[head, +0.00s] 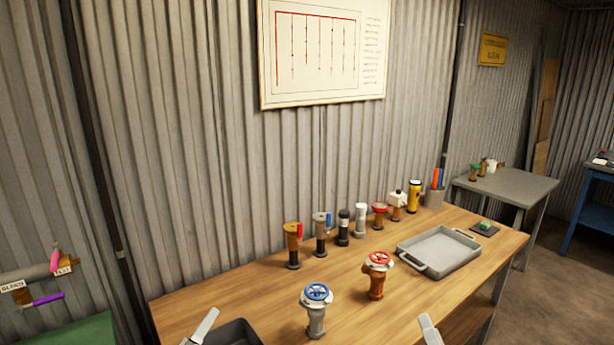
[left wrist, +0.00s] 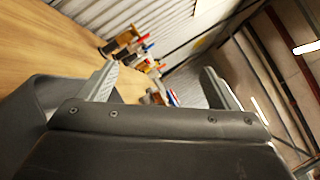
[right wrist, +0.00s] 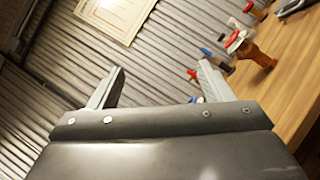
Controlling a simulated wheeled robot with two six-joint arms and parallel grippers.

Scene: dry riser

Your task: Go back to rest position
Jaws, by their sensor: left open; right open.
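My right gripper (head: 430,330) shows at the bottom edge as one pale fingertip over the table's front side. In the right wrist view its fingers (right wrist: 160,72) are apart and empty. Most of both arms is out of the head view.
The wooden table (head: 210,290) carries a blue-wheeled valve (head: 317,308), a red-wheeled valve (head: 378,275), a grey tray (head: 440,250) and a back row of several fittings. A grey side table (head: 510,187) stands right.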

